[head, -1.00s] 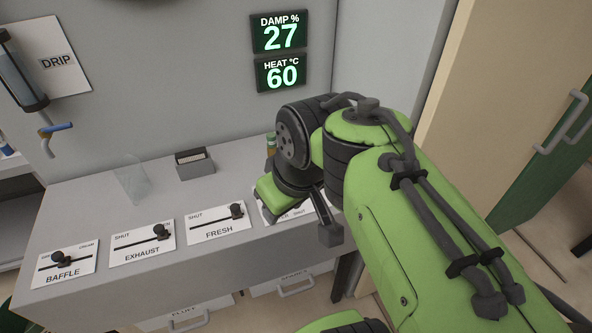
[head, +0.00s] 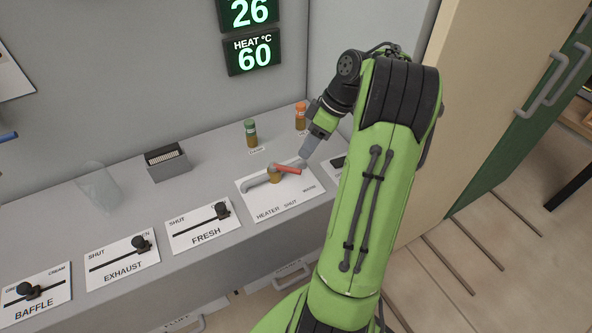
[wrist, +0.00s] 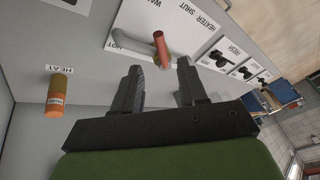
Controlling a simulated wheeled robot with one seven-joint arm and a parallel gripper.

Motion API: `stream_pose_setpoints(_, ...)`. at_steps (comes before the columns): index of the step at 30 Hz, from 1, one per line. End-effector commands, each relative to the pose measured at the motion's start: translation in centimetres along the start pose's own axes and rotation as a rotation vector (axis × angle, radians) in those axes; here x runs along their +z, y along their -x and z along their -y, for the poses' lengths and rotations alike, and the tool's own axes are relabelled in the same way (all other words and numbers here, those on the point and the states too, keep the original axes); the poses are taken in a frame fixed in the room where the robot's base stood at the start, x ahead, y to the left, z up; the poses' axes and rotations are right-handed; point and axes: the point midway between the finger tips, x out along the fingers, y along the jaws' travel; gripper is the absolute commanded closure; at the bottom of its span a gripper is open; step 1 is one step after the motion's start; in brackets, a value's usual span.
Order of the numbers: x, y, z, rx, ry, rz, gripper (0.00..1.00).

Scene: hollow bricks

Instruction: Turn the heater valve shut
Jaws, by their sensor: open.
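The heater valve has a red lever (head: 289,169) on a brass body (head: 274,176), with a grey pipe, on a white plate (head: 270,200) marked HEATER, SHUT and WARM. In the head view the lever points right, not at the SHUT mark. In the wrist view the lever (wrist: 160,44) stands just beyond the fingertips, and HOT shows at the plate's edge. My gripper (head: 307,149) is above and to the right of the valve, close to the lever's end. In the wrist view my gripper (wrist: 159,72) has its fingers apart, with nothing gripped.
FRESH (head: 202,229), EXHAUST (head: 122,260) and BAFFLE (head: 35,297) slider plates lie to the left. Green-capped (head: 250,132) and orange-capped (head: 300,116) bottles stand behind the valve. A card box (head: 167,163) and clear panel (head: 99,187) stand farther left. The heat display (head: 252,55) reads 60.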

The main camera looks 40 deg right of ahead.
Motion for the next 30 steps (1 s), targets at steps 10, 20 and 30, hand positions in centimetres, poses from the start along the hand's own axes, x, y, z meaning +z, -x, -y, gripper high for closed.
stream_pose_setpoints(10,0.1,-7.1,0.0,0.000,-0.002,0.001,0.58)
stream_pose_setpoints(20,0.0,-7.4,0.0,0.002,-0.002,0.000,0.59)
stream_pose_setpoints(30,0.0,-7.4,0.0,0.002,-0.002,0.000,1.00)
